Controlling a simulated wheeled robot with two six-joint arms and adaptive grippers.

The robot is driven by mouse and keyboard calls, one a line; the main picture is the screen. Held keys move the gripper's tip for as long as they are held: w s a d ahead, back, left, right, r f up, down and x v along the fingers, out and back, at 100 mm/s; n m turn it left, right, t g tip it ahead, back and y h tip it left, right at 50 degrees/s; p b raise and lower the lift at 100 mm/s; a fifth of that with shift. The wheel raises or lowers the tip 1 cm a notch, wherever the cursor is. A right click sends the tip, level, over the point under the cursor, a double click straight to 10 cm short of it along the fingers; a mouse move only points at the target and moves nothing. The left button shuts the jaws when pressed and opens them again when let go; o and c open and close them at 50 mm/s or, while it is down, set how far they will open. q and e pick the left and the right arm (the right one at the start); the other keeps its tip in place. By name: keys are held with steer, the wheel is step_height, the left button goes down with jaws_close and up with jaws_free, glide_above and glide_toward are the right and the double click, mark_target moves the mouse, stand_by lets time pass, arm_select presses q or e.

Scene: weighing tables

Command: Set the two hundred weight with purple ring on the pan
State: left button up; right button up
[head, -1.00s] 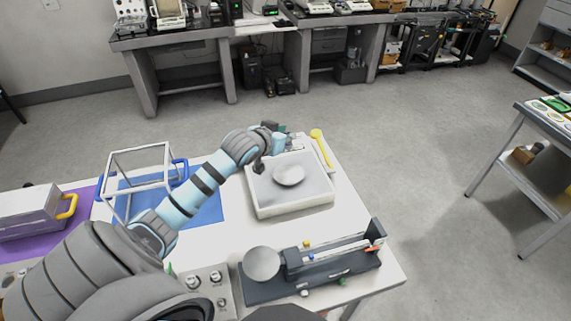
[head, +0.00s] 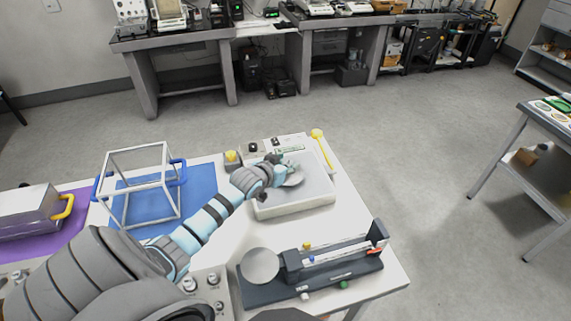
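A dark balance (head: 325,287) with a round grey pan (head: 261,266) stands at the near right of the table; this pan is bare. Several silver weights (head: 190,284) stand on a grey block beside my arm, partly hidden. I cannot make out a purple ring on any weight. My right gripper is out of view.
A white open frame with blue handles (head: 140,148) stands on a blue mat (head: 200,185). A grey box with a yellow handle (head: 28,210) sits on a purple mat at the left. A yellow-headed tool (head: 318,134) lies along the scale's right side.

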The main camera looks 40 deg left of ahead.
arm_select(q)
steer(key=shift+r, duration=0.15)
steer(key=shift+s+r, duration=0.15)
steer(key=shift+s, duration=0.15)
steer(key=p+v, duration=0.3)
steer(key=v, duration=0.8)
steer(key=shift+s, duration=0.2)
steer(key=shift+w, duration=0.1)
